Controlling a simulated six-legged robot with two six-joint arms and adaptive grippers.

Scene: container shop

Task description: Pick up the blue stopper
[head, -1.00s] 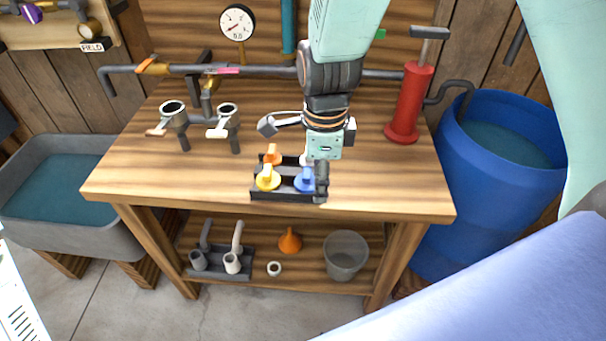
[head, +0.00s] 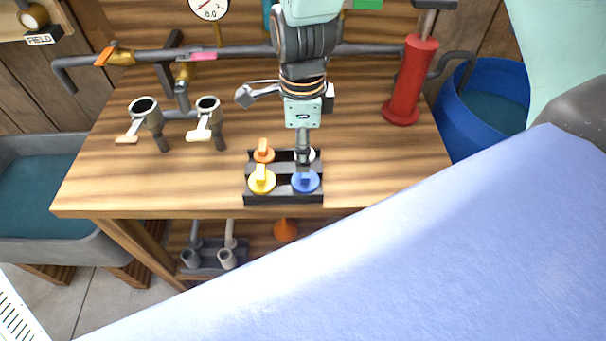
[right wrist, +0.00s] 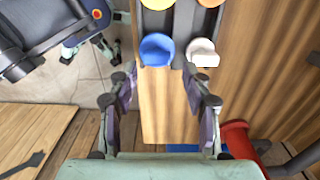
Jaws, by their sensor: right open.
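The blue stopper (head: 305,182) sits in the front right place of a black tray (head: 284,199) on the wooden bench. A yellow stopper (head: 262,180) is to its left, an orange one (head: 264,153) behind the yellow, and a white one behind the blue, partly hidden by my gripper. My right gripper (head: 303,160) points down over the tray's right side, just behind the blue stopper's handle in the picture. In the right wrist view its fingers (right wrist: 159,72) are apart and empty, with the blue stopper (right wrist: 157,48) just beyond the tips. My left gripper is out of view.
Two metal cups with pale handles (head: 208,112) stand left on the bench (head: 130,180). A red pump (head: 408,85) stands at the right, beside a blue barrel (head: 480,115). A pipe (head: 230,53) runs along the back. A large pale blue surface covers the lower right.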

